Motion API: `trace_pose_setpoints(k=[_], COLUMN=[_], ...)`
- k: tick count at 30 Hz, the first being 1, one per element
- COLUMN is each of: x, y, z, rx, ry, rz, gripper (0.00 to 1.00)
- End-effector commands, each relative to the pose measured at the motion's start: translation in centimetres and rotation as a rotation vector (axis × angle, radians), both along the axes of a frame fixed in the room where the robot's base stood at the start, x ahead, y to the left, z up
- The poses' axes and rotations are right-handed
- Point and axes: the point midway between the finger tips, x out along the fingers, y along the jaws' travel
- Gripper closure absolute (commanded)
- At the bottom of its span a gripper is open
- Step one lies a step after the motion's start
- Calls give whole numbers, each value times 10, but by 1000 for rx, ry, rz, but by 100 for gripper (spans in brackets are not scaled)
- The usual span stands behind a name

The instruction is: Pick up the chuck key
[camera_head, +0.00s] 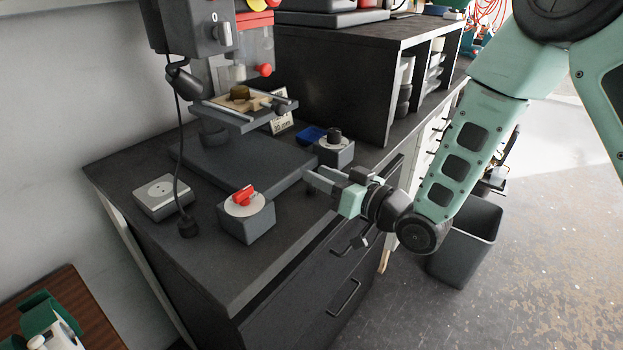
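My gripper (312,173) is above the front edge of the dark workbench (262,268), pointing left, beside the drill press base. Its pale fingers are seen from the side, and I cannot tell whether they are apart or hold anything. I cannot make out the chuck key with certainty; it may be small, dark against the bench, or hidden behind my gripper. The drill press (205,35) stands at the back left, with a wooden piece (240,92) on its table.
A bin (465,245) stands on the floor.

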Motion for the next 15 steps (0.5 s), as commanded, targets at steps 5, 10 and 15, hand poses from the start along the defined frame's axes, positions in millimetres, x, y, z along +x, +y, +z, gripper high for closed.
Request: trace_pose_setpoints(k=[5,10,15], x=[15,23,23], y=[22,30,30], z=[0,-1,-2], rx=[0,0,0], ry=[0,0,0], rz=[2,0,0], gripper=[66,66,66])
